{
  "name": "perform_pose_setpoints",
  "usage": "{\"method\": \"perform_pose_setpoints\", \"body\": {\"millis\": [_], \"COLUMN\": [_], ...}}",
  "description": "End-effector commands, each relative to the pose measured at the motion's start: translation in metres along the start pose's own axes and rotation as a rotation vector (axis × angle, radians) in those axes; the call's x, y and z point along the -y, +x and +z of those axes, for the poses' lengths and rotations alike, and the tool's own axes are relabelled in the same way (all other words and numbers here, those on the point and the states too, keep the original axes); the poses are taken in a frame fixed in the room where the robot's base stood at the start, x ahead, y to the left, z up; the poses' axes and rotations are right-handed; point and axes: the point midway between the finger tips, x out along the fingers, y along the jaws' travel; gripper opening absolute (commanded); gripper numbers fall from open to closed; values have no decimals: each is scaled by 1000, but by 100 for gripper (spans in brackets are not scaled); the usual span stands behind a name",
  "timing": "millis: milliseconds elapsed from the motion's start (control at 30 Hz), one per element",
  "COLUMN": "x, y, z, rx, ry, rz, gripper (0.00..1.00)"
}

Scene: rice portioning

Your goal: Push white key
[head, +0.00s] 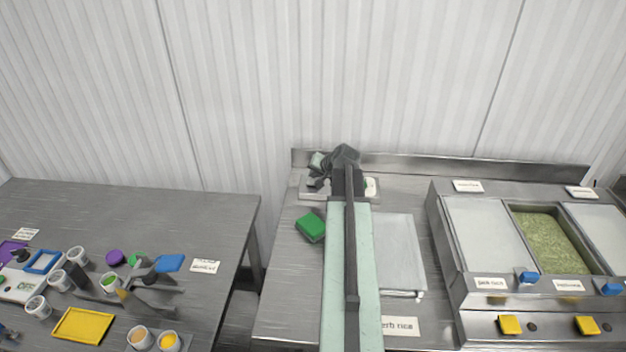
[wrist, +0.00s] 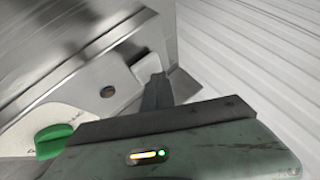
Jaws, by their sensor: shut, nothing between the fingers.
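A small white key (wrist: 146,66) shows in the wrist view on a grey metal surface. My gripper (wrist: 158,82) is shut and empty, its dark fingers close beside the key. I cannot tell whether they touch it. A round dark knob (wrist: 107,91) is to the left of the key. In the head view my gripper (head: 343,155) is at the back of the middle table, over a pale device (head: 313,188) that my arm partly hides. The key cannot be made out there.
A green block (head: 311,226) and a pale tray (head: 402,252) lie on the middle table. A food warmer (head: 449,262) with a pan of green rice (head: 548,240) stands at the right. The left table (head: 120,212) holds several jars and tools. A ribbed wall stands behind.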

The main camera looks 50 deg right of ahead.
Motion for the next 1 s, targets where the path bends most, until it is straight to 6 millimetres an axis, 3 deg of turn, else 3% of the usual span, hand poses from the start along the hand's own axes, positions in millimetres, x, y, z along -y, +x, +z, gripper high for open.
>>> {"method": "perform_pose_setpoints", "body": {"millis": [533, 1000], "x": [-5, 1], "y": [7, 0], "z": [6, 1], "rx": [0, 1], "ry": [0, -1], "rz": [0, 0], "gripper": [0, 0]}}
